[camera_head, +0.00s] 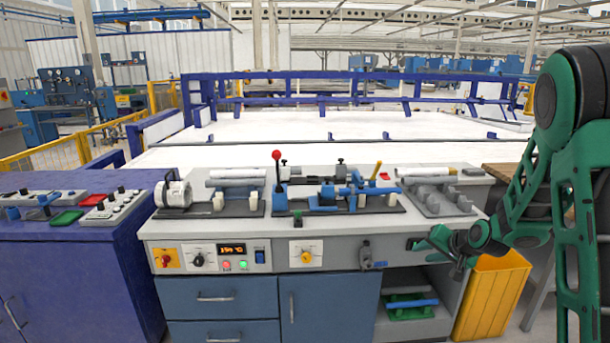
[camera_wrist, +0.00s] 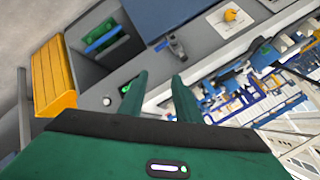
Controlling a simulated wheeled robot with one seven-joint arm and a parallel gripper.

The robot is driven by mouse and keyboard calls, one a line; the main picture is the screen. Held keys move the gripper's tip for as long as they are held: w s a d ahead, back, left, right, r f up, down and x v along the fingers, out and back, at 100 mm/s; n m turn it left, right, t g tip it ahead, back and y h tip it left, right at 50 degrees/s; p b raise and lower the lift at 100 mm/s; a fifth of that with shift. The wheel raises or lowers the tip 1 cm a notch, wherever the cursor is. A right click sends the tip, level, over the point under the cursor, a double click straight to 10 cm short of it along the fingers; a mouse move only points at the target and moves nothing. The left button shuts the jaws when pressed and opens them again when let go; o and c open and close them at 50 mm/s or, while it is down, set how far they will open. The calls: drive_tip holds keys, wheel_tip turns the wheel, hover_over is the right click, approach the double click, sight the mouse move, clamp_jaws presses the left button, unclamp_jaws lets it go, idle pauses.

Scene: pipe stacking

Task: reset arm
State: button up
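My gripper (camera_head: 434,258) hangs in front of the right part of the workbench, below the bench top's front edge. The wrist view shows its two green fingers (camera_wrist: 159,82) apart, with nothing between them. My arm comes in from the right side of the head view. A light grey pipe (camera_head: 237,173) lies on the left fixture. Another grey pipe (camera_head: 425,171) lies at the rack (camera_head: 435,200) on the right of the bench. The gripper is apart from both pipes.
The workbench (camera_head: 330,232) has a red-knobbed lever (camera_head: 277,165) and a control panel (camera_head: 212,257). A small clamp (camera_head: 366,254) is on its front. A yellow bin (camera_head: 492,297) stands below my arm. An open shelf holds a green and blue item (camera_head: 410,304). A purple cabinet (camera_head: 70,250) stands left.

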drive_tip(key=s+d+r+g, duration=0.1)
drive_tip(key=s+r+g, duration=0.2)
drive_tip(key=s, duration=1.2)
drive_tip(key=s+d+r+g+h, duration=0.1)
drive_tip(key=s+d+r+g, duration=0.1)
drive_tip(key=s, duration=1.3)
drive_tip(key=s+d+r+g+h, duration=0.1)
drive_tip(key=s+r+g, duration=0.3)
drive_tip(key=s, duration=1.1)
drive_tip(key=shift+d+r, duration=0.2)
drive_tip(key=shift+d, duration=0.25)
